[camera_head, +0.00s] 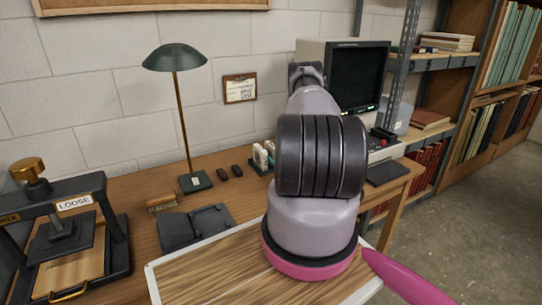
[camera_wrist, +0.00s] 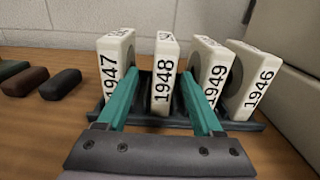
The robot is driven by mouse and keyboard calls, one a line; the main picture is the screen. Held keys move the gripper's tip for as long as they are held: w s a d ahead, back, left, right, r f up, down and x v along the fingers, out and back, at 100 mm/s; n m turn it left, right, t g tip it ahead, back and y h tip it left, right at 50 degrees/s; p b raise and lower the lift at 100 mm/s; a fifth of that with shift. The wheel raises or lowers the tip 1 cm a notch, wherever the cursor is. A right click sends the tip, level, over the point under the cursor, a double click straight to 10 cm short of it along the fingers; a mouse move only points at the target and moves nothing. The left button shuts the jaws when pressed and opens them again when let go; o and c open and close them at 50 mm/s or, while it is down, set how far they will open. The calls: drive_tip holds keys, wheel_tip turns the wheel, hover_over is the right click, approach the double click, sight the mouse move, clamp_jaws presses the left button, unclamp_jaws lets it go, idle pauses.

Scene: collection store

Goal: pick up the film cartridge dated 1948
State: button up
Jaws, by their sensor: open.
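In the wrist view, the white film cartridge marked 1948 (camera_wrist: 164,84) stands upright in a dark rack (camera_wrist: 268,126). The cartridge marked 1947 (camera_wrist: 114,62) stands to its left. The cartridges marked 1949 (camera_wrist: 208,62) and 1946 (camera_wrist: 254,84) stand to its right. My gripper (camera_wrist: 158,74) is open, with one teal finger on each side of the 1948 cartridge. The fingers reach into the gaps beside its neighbours; contact cannot be told.
Small dark blocks (camera_wrist: 64,81) lie left of the rack on the wooden desk (camera_wrist: 50,125). A green lamp (camera_head: 195,181), a press (camera_head: 65,240) and a dark folded case (camera_head: 195,226) stand farther left. A monitor (camera_head: 358,78) is behind my arm.

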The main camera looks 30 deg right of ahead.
sight(272, 152)
drive_tip(key=shift+w+d+r, duration=0.1)
drive_tip(key=shift+w+d, duration=0.1)
drive_tip(key=shift+w, duration=1.2)
drive_tip(key=shift+w+d+r, duration=0.1)
drive_tip(key=shift+w+d, duration=0.1)
drive_tip(key=shift+w, duration=1.15)
clamp_jaws()
